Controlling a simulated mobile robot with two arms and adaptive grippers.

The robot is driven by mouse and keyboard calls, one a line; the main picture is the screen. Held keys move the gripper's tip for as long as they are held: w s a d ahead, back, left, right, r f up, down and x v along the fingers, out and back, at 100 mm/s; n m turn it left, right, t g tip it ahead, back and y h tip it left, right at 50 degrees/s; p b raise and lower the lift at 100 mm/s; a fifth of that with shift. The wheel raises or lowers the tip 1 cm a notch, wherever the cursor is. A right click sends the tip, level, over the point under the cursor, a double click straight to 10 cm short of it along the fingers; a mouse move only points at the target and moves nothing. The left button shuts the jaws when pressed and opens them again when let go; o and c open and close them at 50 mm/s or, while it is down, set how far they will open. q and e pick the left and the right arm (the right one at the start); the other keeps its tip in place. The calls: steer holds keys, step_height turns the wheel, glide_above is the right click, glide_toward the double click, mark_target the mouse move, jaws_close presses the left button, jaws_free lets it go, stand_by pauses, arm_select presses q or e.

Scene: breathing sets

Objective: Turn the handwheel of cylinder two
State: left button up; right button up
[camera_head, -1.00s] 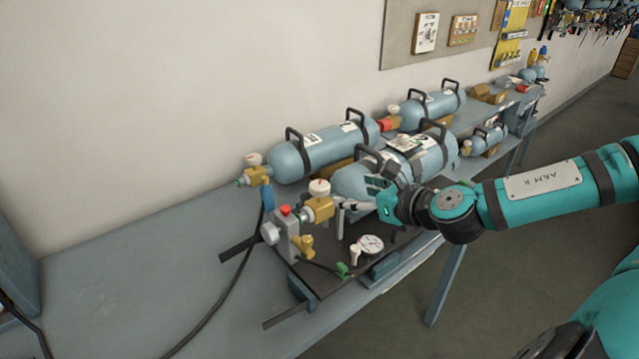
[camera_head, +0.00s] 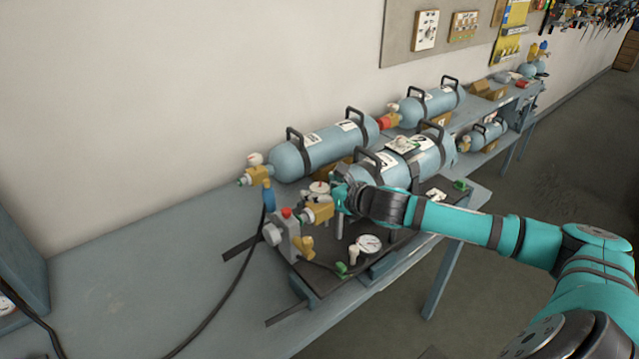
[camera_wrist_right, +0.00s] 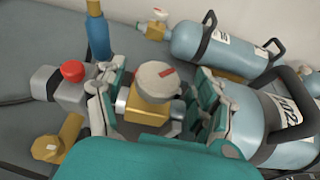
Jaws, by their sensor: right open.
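The front blue cylinder (camera_head: 398,165) lies on a dark plate, with white labels; I take it as cylinder two, though its number is hard to read. A brass valve (camera_head: 317,213) sits at its left end. Its round grey-white handwheel (camera_head: 319,187) shows partly behind my right gripper (camera_head: 338,197) in the head view. In the right wrist view the handwheel (camera_wrist_right: 157,82), with a red mark, lies between the two open fingers (camera_wrist_right: 156,100), one on each side. I cannot tell whether the fingers touch it. My left gripper is out of view.
A grey block with a red button (camera_head: 287,212) stands left of the valve. A pressure gauge (camera_head: 369,243) lies in front on the dark plate. Another cylinder (camera_head: 325,150) with a brass valve and black hose is behind.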

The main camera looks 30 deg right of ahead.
steer(key=shift+w+a+f, duration=0.1)
steer(key=shift+w+f, duration=0.15)
steer(key=shift+w, duration=0.4)
steer(key=c, duration=1.2)
